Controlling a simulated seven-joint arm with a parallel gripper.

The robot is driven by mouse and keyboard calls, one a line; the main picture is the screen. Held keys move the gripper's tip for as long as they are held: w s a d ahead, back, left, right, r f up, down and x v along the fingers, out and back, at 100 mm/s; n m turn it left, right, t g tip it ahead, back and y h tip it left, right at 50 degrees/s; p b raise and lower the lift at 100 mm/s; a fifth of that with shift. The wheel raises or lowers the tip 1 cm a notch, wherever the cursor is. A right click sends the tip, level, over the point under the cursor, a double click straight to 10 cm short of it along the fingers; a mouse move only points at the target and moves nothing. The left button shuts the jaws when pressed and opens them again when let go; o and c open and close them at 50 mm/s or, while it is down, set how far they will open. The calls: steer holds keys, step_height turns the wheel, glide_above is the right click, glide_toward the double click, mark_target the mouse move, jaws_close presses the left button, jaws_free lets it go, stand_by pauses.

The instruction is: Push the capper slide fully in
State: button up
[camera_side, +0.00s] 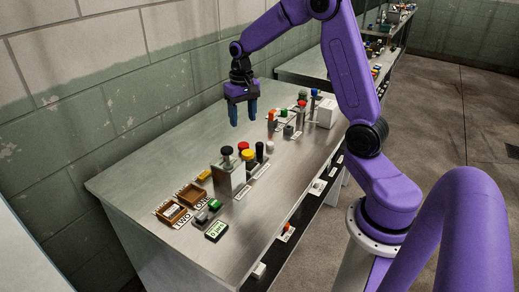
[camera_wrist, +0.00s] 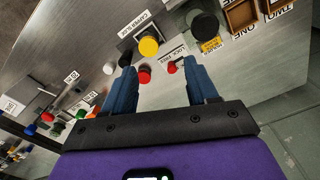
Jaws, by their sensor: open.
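The label reading "CAPPER SLIDE" (camera_wrist: 137,22) lies flat on the bench in the wrist view. Beside it is a yellow round knob (camera_wrist: 149,46), taken as the slide's handle; a yellow knob also shows in the side view (camera_side: 247,154). How far the slide is in cannot be told. My gripper (camera_side: 243,114) is open and empty, raised above the bench behind the knobs in the side view. In the wrist view its blue fingers (camera_wrist: 159,72) are spread apart, with the yellow knob beyond and between them, not touching.
A grey block with a black knob (camera_side: 227,151) stands near the yellow knob, with a red knob (camera_side: 243,146) close by. Small wooden trays (camera_side: 172,214) and a green display (camera_side: 216,231) are at front left. A white box (camera_side: 327,112) stands at right. The bench's left rear is clear.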

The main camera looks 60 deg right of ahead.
mark_target(259, 144)
steer(key=w+d+f+m, duration=0.1)
steer(key=d+f+m, duration=0.25)
steer(key=d, duration=0.85)
steer(key=shift+m, duration=0.35)
steer(key=f, duration=1.6)
steer(key=shift+w+a+f, duration=0.15)
steer(key=shift+a+f, duration=0.05)
steer(key=shift+f, duration=0.05)
